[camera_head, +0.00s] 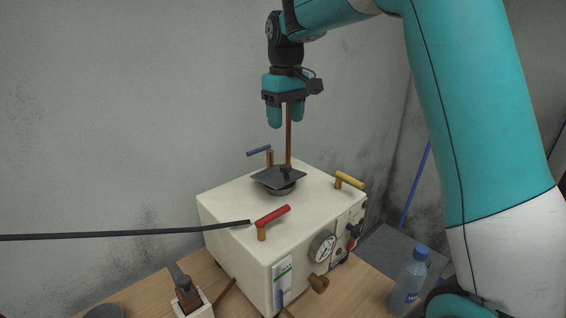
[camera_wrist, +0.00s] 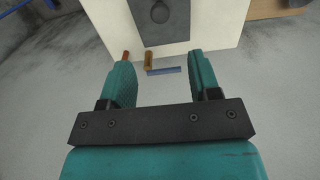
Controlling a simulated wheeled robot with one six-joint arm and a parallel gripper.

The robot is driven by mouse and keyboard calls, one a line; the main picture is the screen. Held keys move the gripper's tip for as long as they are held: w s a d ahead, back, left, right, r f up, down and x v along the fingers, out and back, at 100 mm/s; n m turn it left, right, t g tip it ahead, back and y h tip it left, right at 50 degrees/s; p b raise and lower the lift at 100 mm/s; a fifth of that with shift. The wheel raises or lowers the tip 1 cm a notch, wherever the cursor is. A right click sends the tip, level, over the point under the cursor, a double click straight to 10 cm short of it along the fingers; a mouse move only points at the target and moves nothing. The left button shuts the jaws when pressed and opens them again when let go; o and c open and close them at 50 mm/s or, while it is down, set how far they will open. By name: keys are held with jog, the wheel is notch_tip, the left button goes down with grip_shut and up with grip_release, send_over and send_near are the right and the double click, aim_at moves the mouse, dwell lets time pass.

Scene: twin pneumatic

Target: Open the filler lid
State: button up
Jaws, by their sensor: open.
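The filler lid (camera_head: 277,181) is a dark square plate with a small knob, seated on a round neck on top of the cream machine box (camera_head: 235,208). The lid also shows at the top of the wrist view (camera_wrist: 143,14), partly cut off by the frame edge. My gripper (camera_head: 286,119) is open and points down, well above the box and apart from the lid. In the wrist view its two fingers (camera_wrist: 160,62) are spread with nothing held between them. The blue-handled lever (camera_wrist: 165,71) shows beyond the fingertips there.
A thin brown pipe (camera_head: 289,140) rises near the lid towards my gripper. Red (camera_head: 273,215), yellow (camera_head: 349,180) and blue (camera_head: 258,151) levers stand on the box top. A black hose (camera_head: 120,235) reaches in from the left. A water bottle (camera_head: 409,278) stands at right.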

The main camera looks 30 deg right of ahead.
aim_at(286, 166)
notch_tip(286, 166, down, 12)
jog(key=shift+f+p, duration=0.15)
jog(key=shift+p, duration=0.9)
jog(key=shift+c, duration=0.3)
grip_shut()
